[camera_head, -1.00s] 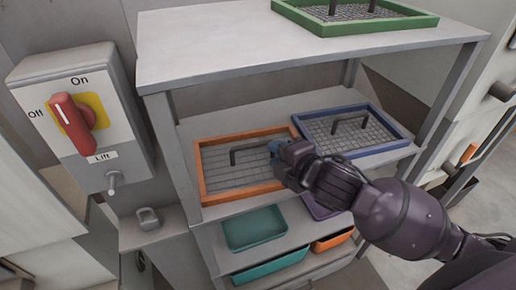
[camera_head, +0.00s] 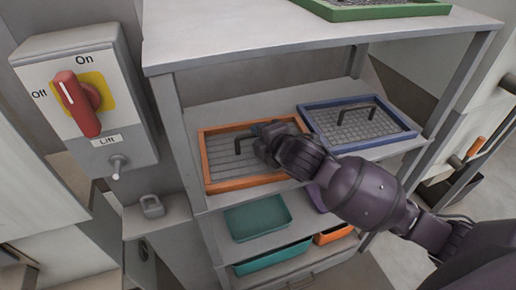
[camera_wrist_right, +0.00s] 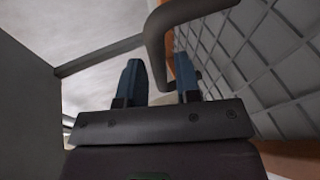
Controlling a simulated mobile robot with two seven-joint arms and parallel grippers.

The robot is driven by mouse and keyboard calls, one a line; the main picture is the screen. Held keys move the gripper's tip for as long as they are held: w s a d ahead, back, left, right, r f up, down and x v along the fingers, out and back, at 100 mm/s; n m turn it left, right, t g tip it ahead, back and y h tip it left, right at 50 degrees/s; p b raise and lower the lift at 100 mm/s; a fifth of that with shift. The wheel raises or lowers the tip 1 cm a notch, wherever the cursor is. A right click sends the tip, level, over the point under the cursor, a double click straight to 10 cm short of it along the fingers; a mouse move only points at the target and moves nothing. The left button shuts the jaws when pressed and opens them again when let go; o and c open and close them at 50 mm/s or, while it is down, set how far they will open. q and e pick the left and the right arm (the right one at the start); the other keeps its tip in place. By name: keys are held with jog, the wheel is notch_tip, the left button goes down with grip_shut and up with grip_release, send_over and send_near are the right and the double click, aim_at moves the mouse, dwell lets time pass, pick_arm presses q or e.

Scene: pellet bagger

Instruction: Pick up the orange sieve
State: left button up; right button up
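The orange sieve (camera_head: 210,165), an orange-rimmed tray with a grey mesh and a dark bar handle (camera_head: 238,146), lies on the middle shelf. My right gripper (camera_head: 262,130) is over its right part, near the handle's right end. In the right wrist view my gripper (camera_wrist_right: 160,82) is open, with two blue fingers apart. The dark handle (camera_wrist_right: 156,45) shows just beyond the fingertips, near the right finger, and the mesh (camera_wrist_right: 260,60) is at the right. I cannot tell whether a finger touches the handle. My left gripper is not in view.
A blue sieve (camera_head: 409,134) lies to the right on the same shelf (camera_head: 230,112). A green sieve (camera_head: 385,13) is on the top shelf. Teal trays (camera_head: 258,217) sit below. A lift switch box (camera_head: 85,90) is at the left.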

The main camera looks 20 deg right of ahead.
jog(key=shift+w+a+f, duration=0.1)
jog(key=shift+w+f, duration=0.15)
jog(key=shift+w, duration=0.45)
grip_shut()
jog(key=shift+r, duration=0.15)
